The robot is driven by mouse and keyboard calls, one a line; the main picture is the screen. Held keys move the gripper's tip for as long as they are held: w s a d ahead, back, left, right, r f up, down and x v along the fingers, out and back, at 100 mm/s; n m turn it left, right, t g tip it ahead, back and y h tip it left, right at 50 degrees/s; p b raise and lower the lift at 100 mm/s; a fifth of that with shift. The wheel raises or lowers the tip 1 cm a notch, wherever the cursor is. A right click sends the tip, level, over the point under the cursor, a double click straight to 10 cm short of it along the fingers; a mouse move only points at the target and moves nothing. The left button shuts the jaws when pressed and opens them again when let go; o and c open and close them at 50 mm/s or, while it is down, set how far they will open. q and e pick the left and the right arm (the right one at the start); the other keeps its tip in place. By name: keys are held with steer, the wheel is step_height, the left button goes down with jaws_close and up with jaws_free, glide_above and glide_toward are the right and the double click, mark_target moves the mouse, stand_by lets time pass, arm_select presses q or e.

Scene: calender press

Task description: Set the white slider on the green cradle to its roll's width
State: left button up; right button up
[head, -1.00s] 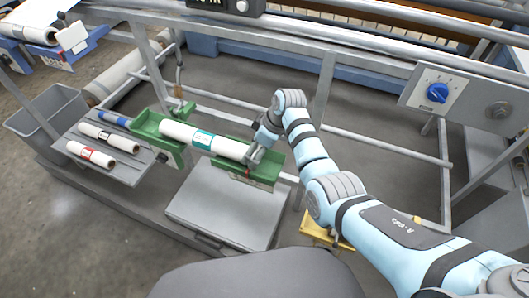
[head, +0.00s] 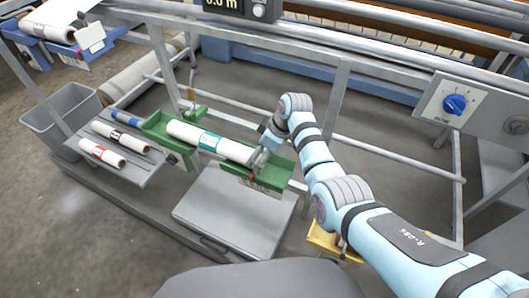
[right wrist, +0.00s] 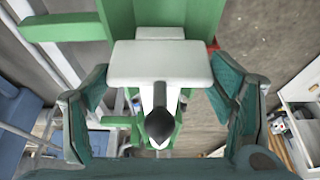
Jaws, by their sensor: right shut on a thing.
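The green cradle (head: 275,188) stands at the middle left of the head view and holds a white roll (head: 183,132) with a teal band. My right gripper (head: 258,163) is at the cradle's right part, by the roll's right end. In the right wrist view the white slider (right wrist: 158,62) is a pale block between the two teal fingers of my right gripper (right wrist: 158,75), which is shut on it. A dark-tipped pin (right wrist: 160,124) shows below the block. The green cradle runs behind it. In the head view the gripper hides the slider. My left gripper is out of view.
A grey shelf (head: 139,174) left of the cradle carries several smaller rolls (head: 102,153). A grey bin (head: 75,110) stands farther left. A grey box (head: 225,215) is below the cradle. A panel with a blue knob (head: 455,104) is at the right, and frame rails cross behind.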

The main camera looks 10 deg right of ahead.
steer(key=shift+s+a+f, duration=0.1)
steer(key=shift+s+f, duration=0.05)
steer(key=shift+s, duration=0.05)
steer(key=o, duration=1.3)
steer(key=shift+w, duration=0.1)
